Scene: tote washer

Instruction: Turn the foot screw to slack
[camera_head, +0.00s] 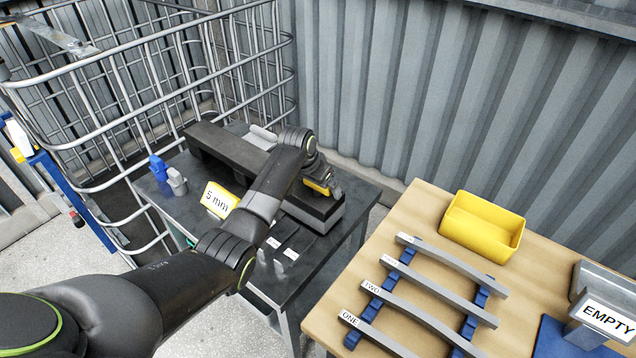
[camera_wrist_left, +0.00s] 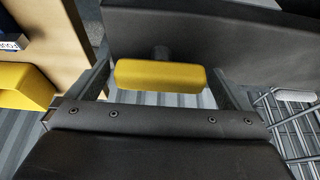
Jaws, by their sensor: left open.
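A yellow bar-shaped knob (camera_wrist_left: 160,76) sits on a short dark stem below a dark beam in the left wrist view; I take it to be the foot screw's handle. It also shows small in the head view (camera_head: 317,187), partly hidden by my wrist, at the right end of the dark machine (camera_head: 228,150) on the dark table. My left gripper (camera_head: 325,184) is open at the knob. In the left wrist view the knob lies between its two fingers, with small gaps at both ends. The screw's thread and foot are hidden. My right gripper is not in view.
A yellow "5 mm" sign (camera_head: 219,199) and blue and grey blocks (camera_head: 169,178) stand on the dark table. A wire cage (camera_head: 130,95) is at left. A wooden table (camera_head: 412,215) at right holds labelled grey bars (camera_head: 437,280), a yellow bin (camera_head: 485,226) and an "EMPTY" sign (camera_head: 607,319).

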